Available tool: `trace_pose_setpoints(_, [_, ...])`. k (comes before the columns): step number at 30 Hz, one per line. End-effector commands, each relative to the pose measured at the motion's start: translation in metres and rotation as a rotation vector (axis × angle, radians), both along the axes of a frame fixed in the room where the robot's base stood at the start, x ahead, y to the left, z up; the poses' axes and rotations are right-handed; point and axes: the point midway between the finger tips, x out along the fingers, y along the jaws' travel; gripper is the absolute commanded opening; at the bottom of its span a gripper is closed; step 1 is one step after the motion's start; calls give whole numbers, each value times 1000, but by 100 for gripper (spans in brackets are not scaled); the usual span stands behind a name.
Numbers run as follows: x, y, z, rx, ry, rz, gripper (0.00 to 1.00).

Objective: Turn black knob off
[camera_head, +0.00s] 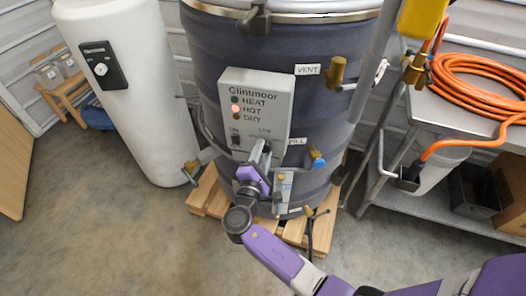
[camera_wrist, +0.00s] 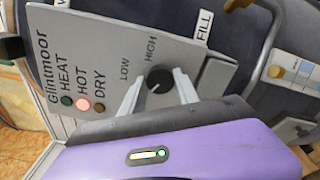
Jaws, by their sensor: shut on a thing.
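The black knob (camera_wrist: 159,79) sits on the grey Glintmoor control panel (camera_head: 273,89), between the LOW and HIGH marks. My gripper (camera_wrist: 159,88) is at the panel, with its two grey fingers on either side of the knob and shut on it. The knob's pointer line aims up toward the HIGH side in the wrist view. In the head view my gripper (camera_head: 262,153) reaches the lower right of the panel and hides the knob. On the panel, the HOT lamp (camera_head: 235,108) glows red-pink, while HEAT and DRY look dim.
The panel is on a large dark drum (camera_head: 330,120) standing on a wooden pallet (camera_head: 208,196). A brass valve (camera_head: 337,70), a blue-handled valve (camera_head: 317,160) and pipes stick out near my arm. A metal bench (camera_head: 462,95) with an orange hose (camera_head: 480,80) stands at right.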

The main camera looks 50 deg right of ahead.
Motion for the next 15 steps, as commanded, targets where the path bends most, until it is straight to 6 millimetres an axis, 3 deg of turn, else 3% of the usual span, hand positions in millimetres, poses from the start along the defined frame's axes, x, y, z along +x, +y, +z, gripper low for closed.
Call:
trace_pose_setpoints(5, [0, 1, -2, 0, 5, 2, 0])
trace_pose_setpoints(6, [0, 1, -2, 0, 5, 2, 39])
trace_pose_setpoints(9, [0, 1, -2, 1, 4, 2, 59])
trace_pose_setpoints(15, [0, 1, -1, 0, 2, 1, 59])
